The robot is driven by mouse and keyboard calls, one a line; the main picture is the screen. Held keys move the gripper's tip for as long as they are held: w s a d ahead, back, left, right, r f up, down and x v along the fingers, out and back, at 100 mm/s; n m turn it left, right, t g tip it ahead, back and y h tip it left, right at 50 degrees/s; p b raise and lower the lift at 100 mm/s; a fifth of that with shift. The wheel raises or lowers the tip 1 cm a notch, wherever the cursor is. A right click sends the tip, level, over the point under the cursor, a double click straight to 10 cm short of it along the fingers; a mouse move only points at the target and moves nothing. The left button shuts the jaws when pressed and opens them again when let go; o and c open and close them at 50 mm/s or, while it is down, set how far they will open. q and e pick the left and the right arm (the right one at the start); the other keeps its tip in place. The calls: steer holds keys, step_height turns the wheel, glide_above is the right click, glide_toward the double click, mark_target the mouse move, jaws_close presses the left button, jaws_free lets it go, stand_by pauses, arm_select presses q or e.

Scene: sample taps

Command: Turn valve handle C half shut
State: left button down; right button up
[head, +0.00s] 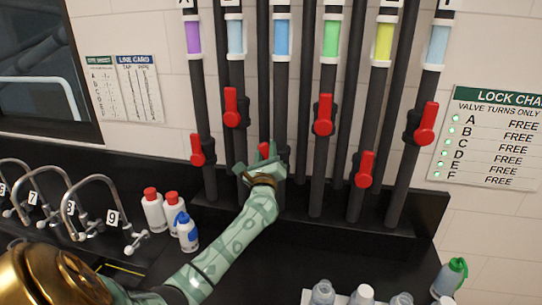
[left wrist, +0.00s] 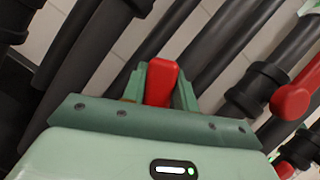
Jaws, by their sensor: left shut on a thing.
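Valve handle C (head: 264,147) is the red lever on the third pipe from the left, the one with a blue band (head: 282,40). Only its upper end shows in the head view. My left gripper (head: 259,160) is shut on it, with the arm reaching up from the lower left. In the left wrist view, the red handle (left wrist: 161,82) stands between the two green fingers (left wrist: 160,88). The fingers hide its lower part and pivot, so its exact angle is hard to tell. My right gripper is not in view.
Other red handles sit close by, on the second pipe (head: 233,106) and fourth pipe (head: 323,114). A lock chart (head: 497,137) marks A to F FREE. Bottles (head: 154,210) and hooked taps (head: 97,207) stand left; several bottles (head: 362,295) stand at the front.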

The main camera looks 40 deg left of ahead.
arm_select(q)
steer(key=shift+s+a+f+n+g+y+b, duration=0.1)
steer(key=shift+a+f+n+g+y+b, duration=0.15)
steer(key=shift+n, duration=0.45)
steer(key=shift+s+a+f+n+g+b, duration=0.2)
steer(key=shift+n+g+b, duration=0.15)
steer(key=shift+n, duration=0.35)
steer(key=shift+s+a+f+n+g+y+b, duration=0.1)
steer(key=shift+a+f+n+g+y+b, duration=0.15)
steer(key=shift+n, duration=0.45)
steer(key=shift+r, duration=0.1)
steer(key=c, duration=1.1)
jaws_free()
steer(key=b+v, duration=0.2)
steer(key=v, duration=1.4)
steer(key=shift+s+d+r, duration=0.15)
steer(key=shift+d, duration=0.05)
